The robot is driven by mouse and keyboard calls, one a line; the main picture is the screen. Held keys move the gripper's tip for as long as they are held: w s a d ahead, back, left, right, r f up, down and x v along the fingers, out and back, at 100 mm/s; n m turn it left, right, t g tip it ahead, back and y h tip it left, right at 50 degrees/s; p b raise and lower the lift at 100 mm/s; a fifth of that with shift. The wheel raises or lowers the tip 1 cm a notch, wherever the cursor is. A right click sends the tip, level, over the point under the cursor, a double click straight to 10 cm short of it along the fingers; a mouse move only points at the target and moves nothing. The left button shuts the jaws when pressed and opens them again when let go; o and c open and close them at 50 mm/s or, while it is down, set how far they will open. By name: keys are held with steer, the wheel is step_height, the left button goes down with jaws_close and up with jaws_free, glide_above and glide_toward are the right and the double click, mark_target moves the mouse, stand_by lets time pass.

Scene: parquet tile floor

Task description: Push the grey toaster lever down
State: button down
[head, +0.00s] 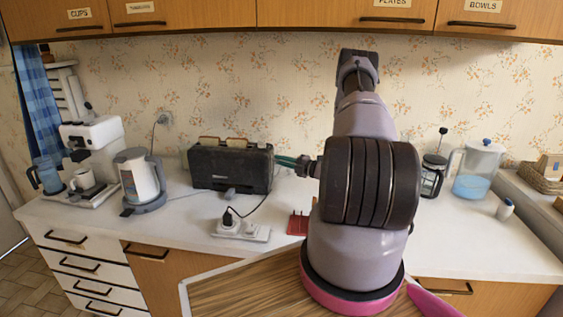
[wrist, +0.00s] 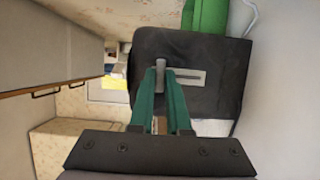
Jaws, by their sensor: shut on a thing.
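The dark grey toaster (head: 228,168) stands on the counter, with bread-coloured slices showing at its top. Its right end fills much of the wrist view (wrist: 215,60). The grey lever (wrist: 163,79) sits at the left end of its slot in the wrist view, the end toward the wall cupboards, so it is at the upper end. My gripper (wrist: 162,72) has its green fingers at the toaster's end, shut on the lever, one on each side. In the head view, my gripper (head: 286,161) reaches the toaster's right end from the right; the lever is hidden there.
A kettle (head: 140,178) and coffee machine (head: 95,145) stand left of the toaster. A power strip (head: 241,230) with a plugged cord and a red holder (head: 297,224) lie in front. A French press (head: 432,176) and water jug (head: 477,168) stand at right.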

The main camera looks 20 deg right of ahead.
step_height(320, 180, down, 6)
steer(key=shift+s, duration=0.1)
steer(key=c, duration=0.9)
jaws_free()
steer(key=shift+f, duration=0.1)
steer(key=v, duration=1)
steer(key=shift+s+d, duration=0.25)
steer(key=shift+s, duration=0.05)
